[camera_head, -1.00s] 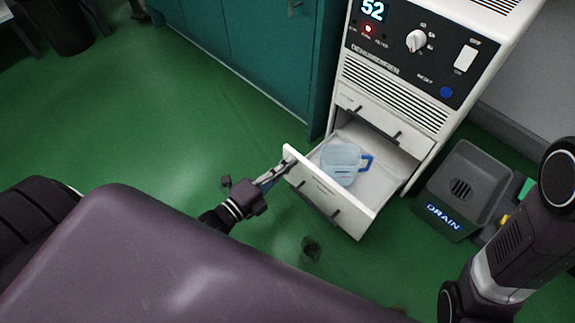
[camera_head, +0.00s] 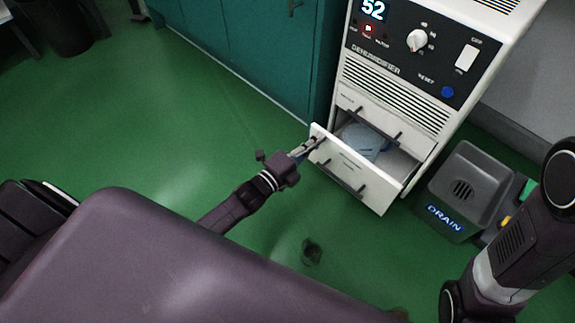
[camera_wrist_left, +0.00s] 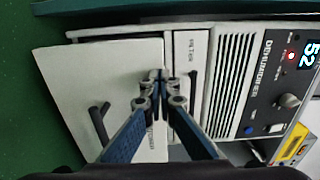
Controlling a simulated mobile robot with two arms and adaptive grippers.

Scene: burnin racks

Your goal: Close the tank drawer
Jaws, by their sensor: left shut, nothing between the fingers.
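The white tank drawer (camera_head: 356,176) is partly pulled out at the bottom of the white dehumidifier. A bluish jug (camera_head: 362,141) sits inside the drawer, mostly hidden behind the front panel. My left gripper (camera_head: 314,146) is shut and empty, its tips at the upper left part of the drawer front, seemingly touching it. In the left wrist view the shut fingertips (camera_wrist_left: 157,76) lie over the drawer front (camera_wrist_left: 75,70). My right arm is at the right edge of the head view, with its gripper out of view.
The dehumidifier (camera_head: 420,60) has a panel showing 52 and a narrow upper front section with a handle. A grey DRAIN box (camera_head: 462,185) stands to its right. Teal cabinets (camera_head: 265,45) stand to its left. Green floor in front is mostly clear, with a dark spot.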

